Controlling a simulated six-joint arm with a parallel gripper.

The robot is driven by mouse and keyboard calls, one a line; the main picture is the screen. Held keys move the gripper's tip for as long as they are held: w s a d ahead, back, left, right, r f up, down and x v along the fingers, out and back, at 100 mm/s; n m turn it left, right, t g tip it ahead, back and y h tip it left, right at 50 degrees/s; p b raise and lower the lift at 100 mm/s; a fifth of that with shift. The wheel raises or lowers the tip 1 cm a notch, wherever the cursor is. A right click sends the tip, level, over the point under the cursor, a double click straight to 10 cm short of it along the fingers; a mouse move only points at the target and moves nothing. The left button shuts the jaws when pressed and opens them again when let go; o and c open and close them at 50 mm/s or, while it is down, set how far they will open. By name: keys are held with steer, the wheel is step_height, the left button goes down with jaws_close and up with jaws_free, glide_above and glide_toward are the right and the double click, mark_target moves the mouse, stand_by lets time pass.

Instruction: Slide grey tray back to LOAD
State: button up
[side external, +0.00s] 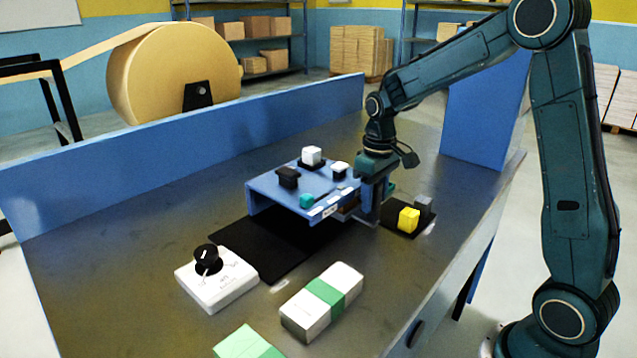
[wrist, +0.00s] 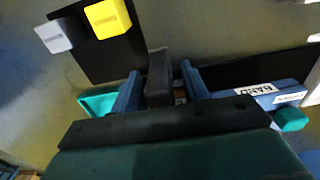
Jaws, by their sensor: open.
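My gripper (side external: 371,215) points down at the front right corner of a blue raised platform (side external: 265,197). In the wrist view its two blue fingers (wrist: 162,88) are apart, with a dark grey upright piece (wrist: 158,72) between them; I cannot tell whether they touch it. This piece may belong to the grey tray, whose outline I cannot make out. A grey edge (side external: 344,217) shows low beside my gripper, partly hidden by it and the platform. White labels (wrist: 255,90) sit on the platform's edge; I cannot clearly read LOAD on any.
A black pad (side external: 408,219) holds yellow (side external: 409,219) and grey (side external: 423,206) blocks right of my gripper. The platform carries several small knobs. A black mat (side external: 270,257), a white dial box (side external: 216,279) and a banded white block (side external: 322,302) lie nearer the camera.

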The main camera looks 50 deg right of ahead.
jaws_close()
steer(key=shift+a, duration=0.1)
steer(key=a, duration=2.3)
steer(key=shift+a, duration=0.15)
steer(key=shift+c, duration=1.4)
jaws_free()
steer(key=shift+a, duration=0.15)
steer(key=shift+o, duration=1.4)
